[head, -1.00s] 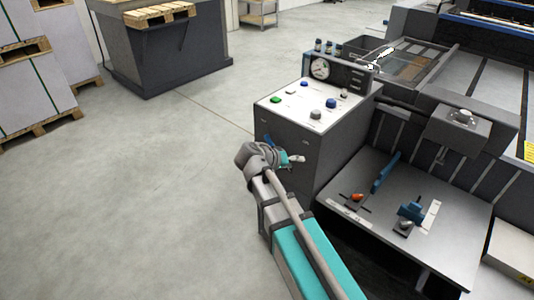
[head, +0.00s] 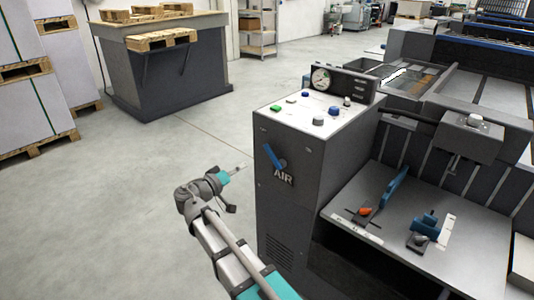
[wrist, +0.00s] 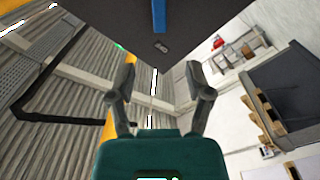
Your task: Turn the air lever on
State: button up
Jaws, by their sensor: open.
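The air lever (head: 273,157) is a blue bar on the dark front face of the control cabinet (head: 300,200), above the white word AIR. It slants, with its upper end to the left. A blue bar at the top edge of the wrist view (wrist: 158,15) looks like the same lever, partly cut off. My gripper (head: 238,176) is left of the cabinet face, apart from the lever, at about the height of the AIR label. In the wrist view its two fingers (wrist: 162,70) are spread with nothing between them.
The cabinet top carries a gauge (head: 320,79) and several buttons. To the right is a grey machine table (head: 400,235) with an orange knob and blue parts. A dark bench with pallets (head: 165,60) stands behind. The floor (head: 110,210) at left is clear.

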aim_at(267, 151)
jog(key=shift+w, duration=0.1)
jog(key=shift+x, duration=6.85)
grip_shut()
jog(key=shift+a, duration=0.1)
jog(key=shift+d, duration=0.2)
